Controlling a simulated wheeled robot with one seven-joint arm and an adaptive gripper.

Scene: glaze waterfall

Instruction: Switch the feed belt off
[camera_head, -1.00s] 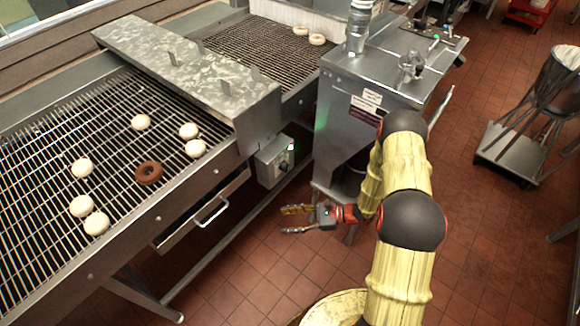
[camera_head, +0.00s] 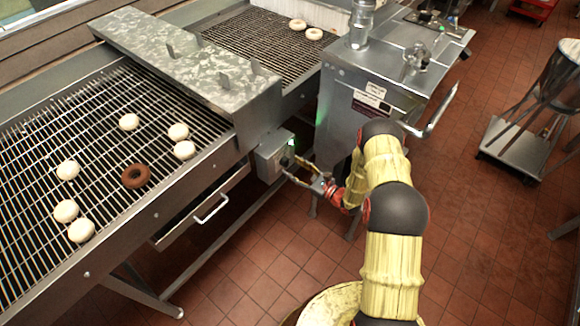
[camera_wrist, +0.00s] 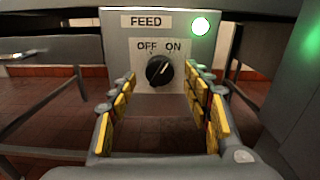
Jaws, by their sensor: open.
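The feed control box (camera_head: 270,157) hangs on the belt's side. In the wrist view, its grey panel (camera_wrist: 116,50) reads FEED, with OFF at left and ON at right. The black knob (camera_wrist: 159,70) has its white mark tilted up and right, towards ON. A round lamp (camera_wrist: 200,26) glows green-white. My gripper (camera_head: 293,167) is open at the box's front. In the wrist view, my gripper (camera_wrist: 160,82) has one finger on each side of the knob, with nothing held. Whether the fingertips touch the panel cannot be told. The feed belt (camera_head: 40,150) carries several pale rings and a brown one.
A metal housing (camera_head: 190,62) bridges the belt. A drawer handle (camera_head: 211,209) juts out below the belt, left of the box. A steel cabinet (camera_head: 345,105) with a side rail (camera_head: 436,112) stands close right of my gripper. Tiled floor (camera_head: 270,260) is clear in front.

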